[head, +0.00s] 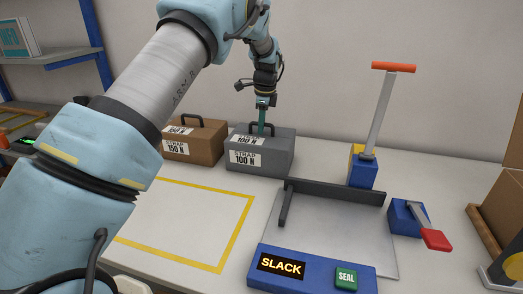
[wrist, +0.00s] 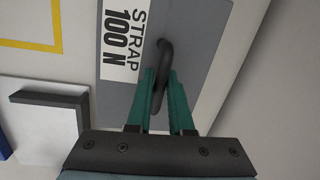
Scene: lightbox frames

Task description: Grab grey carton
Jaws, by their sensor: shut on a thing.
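The grey carton (head: 270,160) stands upright on the bench at the back centre, with a dark handle on top and white labels reading "STRAP 100 N". My gripper (head: 262,130) is above it, pointing down, with its green fingers at the handle. In the wrist view the carton's grey top (wrist: 199,40) fills the upper middle. There the green fingers of my gripper (wrist: 163,85) are shut on the dark handle (wrist: 164,62), one on each side. The carton appears to rest on the bench.
A brown carton (head: 195,145) labelled 150 N stands close left of the grey one. A yellow-outlined area (head: 185,215) lies empty in front. To the right are a metal plate with a dark fence (head: 340,192), an orange-handled lever (head: 378,120), a red-handled crank (head: 420,225) and a "SLACK" panel (head: 300,268).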

